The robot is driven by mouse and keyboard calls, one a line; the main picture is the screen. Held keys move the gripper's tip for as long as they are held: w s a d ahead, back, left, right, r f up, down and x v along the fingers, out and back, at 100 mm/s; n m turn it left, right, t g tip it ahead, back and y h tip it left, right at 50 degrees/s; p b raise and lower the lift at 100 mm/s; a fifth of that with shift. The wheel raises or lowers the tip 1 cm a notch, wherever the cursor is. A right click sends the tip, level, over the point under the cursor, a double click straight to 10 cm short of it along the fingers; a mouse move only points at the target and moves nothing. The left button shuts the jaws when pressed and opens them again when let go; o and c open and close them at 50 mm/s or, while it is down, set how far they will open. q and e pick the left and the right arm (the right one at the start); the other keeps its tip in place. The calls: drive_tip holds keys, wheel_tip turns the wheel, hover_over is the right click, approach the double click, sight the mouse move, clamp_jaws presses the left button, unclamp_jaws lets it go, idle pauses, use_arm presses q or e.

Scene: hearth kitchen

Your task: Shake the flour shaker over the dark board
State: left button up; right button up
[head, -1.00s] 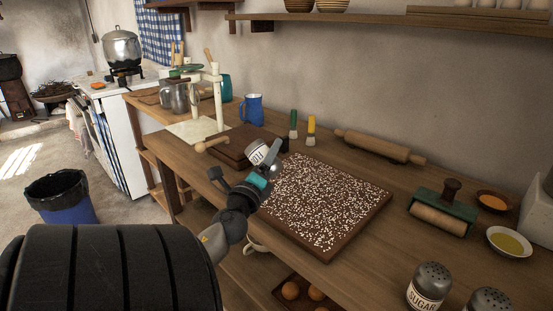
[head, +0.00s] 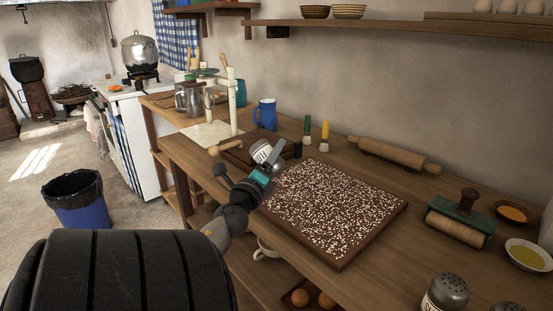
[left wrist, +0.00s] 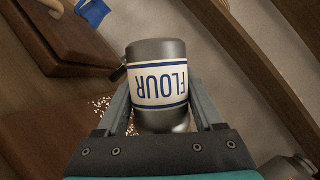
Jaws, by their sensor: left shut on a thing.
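The flour shaker (left wrist: 158,85) has a grey metal body and a white label reading FLOUR, and it is held between the fingers of my left gripper (left wrist: 160,120). In the head view the shaker (head: 262,152) is tilted above the far left corner of the dark board, with my left gripper (head: 268,165) shut on it. The dark board (head: 340,250) lies on the wooden counter, its top covered with many white specks. In the left wrist view part of the board (left wrist: 50,130) shows at the lower left with some specks. My right gripper is not in view.
Two brushes (head: 325,136), a rolling pin (head: 394,156) and a blue mug (head: 266,114) stand behind the board. A green-framed roller (head: 461,220), small bowls (head: 528,254) and a sugar shaker (head: 446,294) are to the right. A wall shelf (head: 390,31) runs above.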

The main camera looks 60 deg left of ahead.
use_arm(q)
drive_tip(key=a, duration=0.2)
drive_tip(key=s+a, duration=0.1)
drive_tip(key=a, duration=0.2)
drive_tip(key=shift+s+a+b, duration=0.15)
drive_tip(key=shift+a+b, duration=0.15)
drive_tip(key=shift+b, duration=0.1)
idle(0.8)
